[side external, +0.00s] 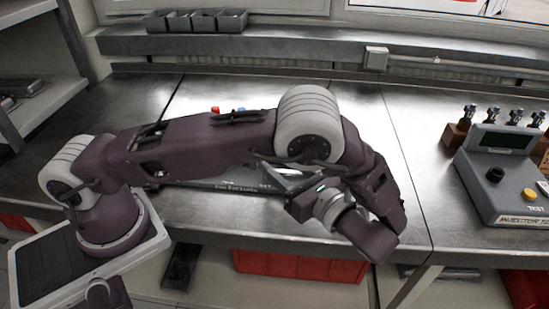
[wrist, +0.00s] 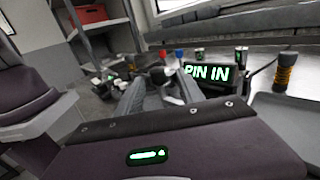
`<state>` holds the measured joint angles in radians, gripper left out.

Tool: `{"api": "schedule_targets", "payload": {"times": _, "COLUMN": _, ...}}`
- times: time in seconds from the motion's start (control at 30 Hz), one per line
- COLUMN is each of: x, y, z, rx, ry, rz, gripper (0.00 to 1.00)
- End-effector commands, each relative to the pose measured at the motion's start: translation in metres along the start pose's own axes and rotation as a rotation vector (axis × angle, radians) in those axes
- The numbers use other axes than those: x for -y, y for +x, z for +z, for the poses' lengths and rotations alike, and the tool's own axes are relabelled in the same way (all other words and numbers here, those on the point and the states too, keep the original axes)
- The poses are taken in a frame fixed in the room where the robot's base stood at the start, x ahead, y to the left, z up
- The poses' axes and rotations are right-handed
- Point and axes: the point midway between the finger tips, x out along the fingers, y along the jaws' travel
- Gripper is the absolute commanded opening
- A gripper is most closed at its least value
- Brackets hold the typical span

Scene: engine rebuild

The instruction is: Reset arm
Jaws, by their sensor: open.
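My arm is bent in a folded pose over the metal workbench (side external: 400,110) in the side external view. Its wrist shows low in front of the bench, and the arm hides the gripper's fingers there. In the wrist view my gripper (wrist: 158,90) shows two grey fingers spread apart, with nothing seen held between them. Beyond them stands a small dark display (wrist: 210,74) reading "PIN IN" in lit letters.
An injector test box (side external: 505,175) stands at the right, with several injectors in a wooden rack (side external: 458,136) behind it. Grey bins (side external: 195,20) sit on the back ledge. Red and blue caps show behind my arm. A shelf (side external: 40,60) stands left.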

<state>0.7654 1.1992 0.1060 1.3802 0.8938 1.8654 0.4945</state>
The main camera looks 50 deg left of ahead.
Motion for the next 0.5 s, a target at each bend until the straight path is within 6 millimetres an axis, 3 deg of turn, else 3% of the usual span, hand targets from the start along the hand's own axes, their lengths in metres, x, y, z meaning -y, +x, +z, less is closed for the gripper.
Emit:
{"api": "schedule_targets", "payload": {"times": 0.17, "x": 0.000, "y": 0.002, "z": 0.004, "rx": -0.026, "ry": -0.014, "rz": 0.013, "gripper": 0.45}}
{"api": "schedule_targets", "payload": {"times": 0.27, "x": -0.004, "y": 0.013, "z": 0.025, "rx": -0.150, "ry": -0.087, "rz": 0.079, "gripper": 0.45}}
{"api": "schedule_targets", "payload": {"times": 0.37, "x": -0.020, "y": 0.032, "z": 0.055, "rx": -0.359, "ry": -0.215, "rz": 0.201, "gripper": 0.45}}
{"api": "schedule_targets", "payload": {"times": 0.5, "x": -0.062, "y": 0.053, "z": 0.096, "rx": -0.709, "ry": -0.468, "rz": 0.426, "gripper": 0.45}}
